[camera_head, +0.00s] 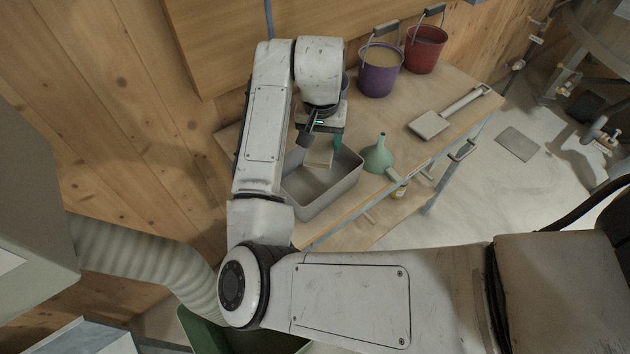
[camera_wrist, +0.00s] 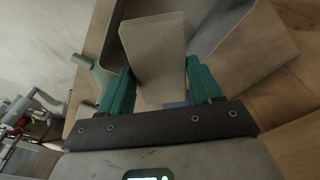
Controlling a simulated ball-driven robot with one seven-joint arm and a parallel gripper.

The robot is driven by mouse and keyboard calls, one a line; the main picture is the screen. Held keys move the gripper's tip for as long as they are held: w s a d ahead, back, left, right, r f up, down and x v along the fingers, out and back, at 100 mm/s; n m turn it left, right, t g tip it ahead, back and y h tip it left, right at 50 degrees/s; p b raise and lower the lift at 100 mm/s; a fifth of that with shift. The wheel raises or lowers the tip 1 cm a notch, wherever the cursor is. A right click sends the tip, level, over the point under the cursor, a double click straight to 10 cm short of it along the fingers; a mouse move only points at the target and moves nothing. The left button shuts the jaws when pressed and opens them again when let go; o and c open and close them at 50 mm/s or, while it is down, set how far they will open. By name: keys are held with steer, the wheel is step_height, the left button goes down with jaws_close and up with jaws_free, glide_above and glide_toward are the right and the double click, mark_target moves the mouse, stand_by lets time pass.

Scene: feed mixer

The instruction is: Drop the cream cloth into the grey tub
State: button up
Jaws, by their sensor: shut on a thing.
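The cream cloth (camera_wrist: 153,50) is a folded, ribbed piece between the green fingers of my gripper (camera_wrist: 160,88) in the wrist view. My gripper (camera_head: 322,140) is shut on it. In the head view the cloth (camera_head: 319,157) hangs below the fingers, over the open grey tub (camera_head: 325,200). The tub is rectangular and stands on the wooden bench. Its wall also shows behind the cloth in the wrist view (camera_wrist: 225,25). My arm hides the tub's back left part. I cannot tell how far the cloth's lower end is from the tub floor.
A green funnel (camera_head: 379,157) stands close to the tub's right side. A metal scoop (camera_head: 432,124) lies farther right on the bench. A purple bucket (camera_head: 379,74) and a red bucket (camera_head: 424,52) stand at the back. The wooden wall is close on the left.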

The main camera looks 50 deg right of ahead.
steer(key=shift+f+b, duration=1.65)
steer(key=shift+f, duration=0.6)
steer(key=o, duration=1.1)
steer(key=r, duration=0.7)
steer(key=a+r, duration=0.1)
steer(key=r, duration=0.2)
steer(key=shift+s+r, duration=0.3)
steer(key=shift+r, duration=0.1)
